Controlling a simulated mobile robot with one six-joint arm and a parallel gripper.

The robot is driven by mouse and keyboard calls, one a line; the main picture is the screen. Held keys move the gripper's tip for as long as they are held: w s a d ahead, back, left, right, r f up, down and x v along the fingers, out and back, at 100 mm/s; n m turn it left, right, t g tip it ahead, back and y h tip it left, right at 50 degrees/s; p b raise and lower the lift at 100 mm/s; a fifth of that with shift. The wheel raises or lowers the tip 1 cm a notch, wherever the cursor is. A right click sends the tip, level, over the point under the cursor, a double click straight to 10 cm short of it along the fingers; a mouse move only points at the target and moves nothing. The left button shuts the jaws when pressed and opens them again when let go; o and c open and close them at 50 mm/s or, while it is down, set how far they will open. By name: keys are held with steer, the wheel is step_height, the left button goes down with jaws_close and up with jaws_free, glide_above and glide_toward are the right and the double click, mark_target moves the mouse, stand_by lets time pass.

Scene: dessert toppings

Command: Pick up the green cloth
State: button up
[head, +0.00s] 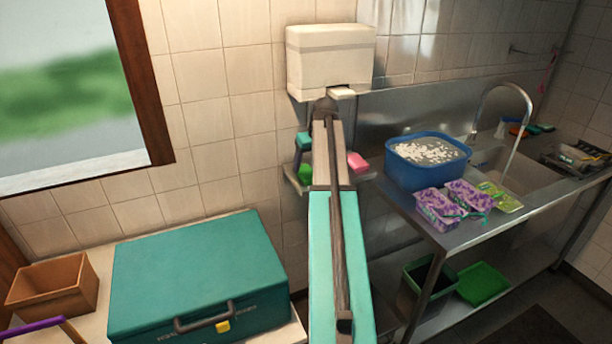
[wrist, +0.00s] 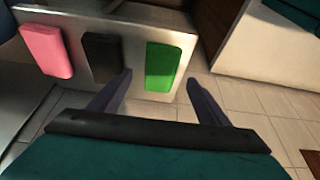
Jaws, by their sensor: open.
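The green cloth (wrist: 163,68) looks like a flat rectangular block. It lies on a small metal shelf (wrist: 136,20), at the right of a row with a black block (wrist: 103,57) and a pink block (wrist: 47,50). In the head view the green cloth (head: 305,172) shows just left of my arm, on the wall shelf. My gripper (wrist: 159,77) is open and empty. Its two fingers reach toward the shelf, with the green cloth between and just ahead of their tips. In the head view my arm hides much of the shelf and the black block.
A white dispenser (head: 330,57) hangs on the wall above the shelf. A closed teal case (head: 195,275) and a brown box (head: 52,285) stand at the left. A steel sink counter (head: 400,205) with a blue basin (head: 428,172) and purple packs (head: 437,210) is at the right.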

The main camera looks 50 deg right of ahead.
mark_target(307, 172)
steer(key=shift+p+x, duration=0.9)
steer(key=shift+x, duration=1.45)
steer(key=c, duration=1.1)
steer(key=shift+c, duration=0.2)
steer(key=shift+r, duration=0.15)
steer(key=shift+r+b, duration=0.85)
steer(key=shift+r, duration=0.65)
steer(key=s+d+b, duration=0.1)
steer(key=s+b, duration=0.1)
steer(key=s, duration=0.6)
steer(key=s+d+r+b, duration=0.1)
steer(key=s+b, duration=0.1)
steer(key=s, duration=0.5)
steer(key=shift+s+d+r, duration=0.3)
steer(key=shift+s+d, duration=0.1)
